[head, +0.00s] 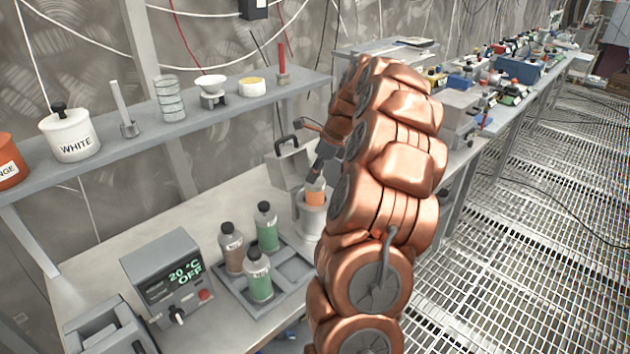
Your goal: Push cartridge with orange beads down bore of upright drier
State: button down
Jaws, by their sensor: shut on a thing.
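The cartridge with orange beads (315,197) stands upright at the mouth of the upright drier (311,220), a pale cylinder partly hidden by my arm. The orange part shows above the drier's rim. Its lower end is not visible, so I cannot tell how deep it sits in the bore. My gripper (317,168) is at the cartridge's top, shut on it from above. The fingertips are small and partly hidden by my arm.
A grey tray (292,272) with brown and green cartridges stands left of the drier. A control box (168,277) reading 20 °C OFF is further left. A grey handled case (288,163) stands behind. A shelf (190,122) with jars runs above the bench.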

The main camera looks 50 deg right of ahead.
jog(key=shift+f+p, duration=0.35)
jog(key=shift+f, duration=1.4)
jog(key=shift+f, duration=0.2)
jog(key=c, duration=0.8)
grip_release()
jog(key=shift+c, duration=0.2)
jog(key=shift+r, duration=0.15)
jog(key=b+v, duration=0.3)
jog(key=v, duration=0.9)
